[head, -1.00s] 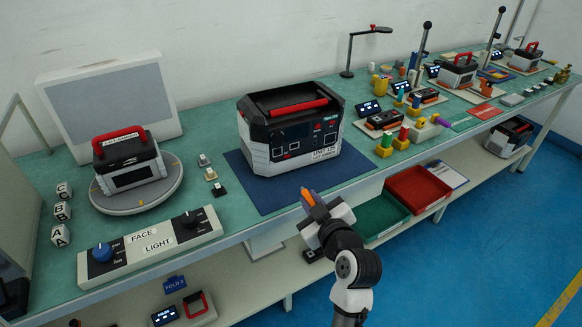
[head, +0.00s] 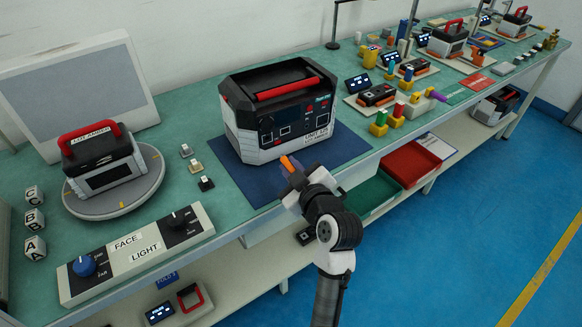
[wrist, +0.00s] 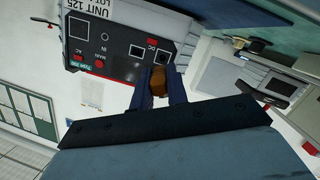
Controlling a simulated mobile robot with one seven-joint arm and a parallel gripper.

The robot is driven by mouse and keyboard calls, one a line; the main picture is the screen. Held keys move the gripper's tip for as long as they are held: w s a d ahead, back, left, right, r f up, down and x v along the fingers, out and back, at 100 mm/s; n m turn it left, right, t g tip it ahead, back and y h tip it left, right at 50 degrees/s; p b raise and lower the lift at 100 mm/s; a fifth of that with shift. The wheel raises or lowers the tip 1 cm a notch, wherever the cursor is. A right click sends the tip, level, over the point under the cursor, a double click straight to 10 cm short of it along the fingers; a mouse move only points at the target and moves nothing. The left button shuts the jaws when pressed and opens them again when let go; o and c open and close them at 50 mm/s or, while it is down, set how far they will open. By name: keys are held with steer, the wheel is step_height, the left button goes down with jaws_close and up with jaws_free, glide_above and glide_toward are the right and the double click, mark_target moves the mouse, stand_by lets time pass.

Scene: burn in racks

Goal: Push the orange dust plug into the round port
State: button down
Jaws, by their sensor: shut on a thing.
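The orange dust plug (head: 289,163) is in the jaws of my gripper (head: 293,171), its tip pointing toward the power unit. In the wrist view the plug (wrist: 158,82) looks brownish between the dark fingers (wrist: 160,88). The big black and grey power unit (head: 245,142) stands on a blue mat. Its dark front panel (wrist: 118,45) fills the upper part of the wrist view, with square sockets, a red button and a framed dark port (wrist: 160,57) just beyond the plug. I cannot tell surely which opening is the round port. The plug appears apart from the panel.
The blue mat (head: 255,190) lies under the unit on the green bench. A control box with knobs (head: 140,247) is at the left front. Green (head: 368,196) and red (head: 408,165) trays sit below the bench edge. Small blocks (head: 195,167) stand left of the unit.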

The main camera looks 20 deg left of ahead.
mark_target(283, 158)
steer(key=shift+a+r+x, duration=0.1)
steer(key=shift+r+x, duration=0.05)
steer(key=shift+x, duration=0.8)
steer(key=shift+a+r+x, duration=0.1)
steer(key=shift+r+x, duration=0.1)
steer(key=shift+x, duration=0.75)
steer(key=shift+a+r+x, duration=0.1)
steer(key=shift+r+x, duration=0.05)
steer(key=shift+x, duration=0.85)
steer(key=shift+s, duration=0.15)
steer(key=shift+d, duration=0.1)
steer(key=c, duration=2)
jaws_free()
jaws_close()
steer(key=shift+r+x, duration=0.2)
steer(key=shift+x, duration=1)
steer(key=o, duration=0.7)
jaws_free()
steer(key=shift+s+a, duration=0.1)
steer(key=shift+a, duration=0.1)
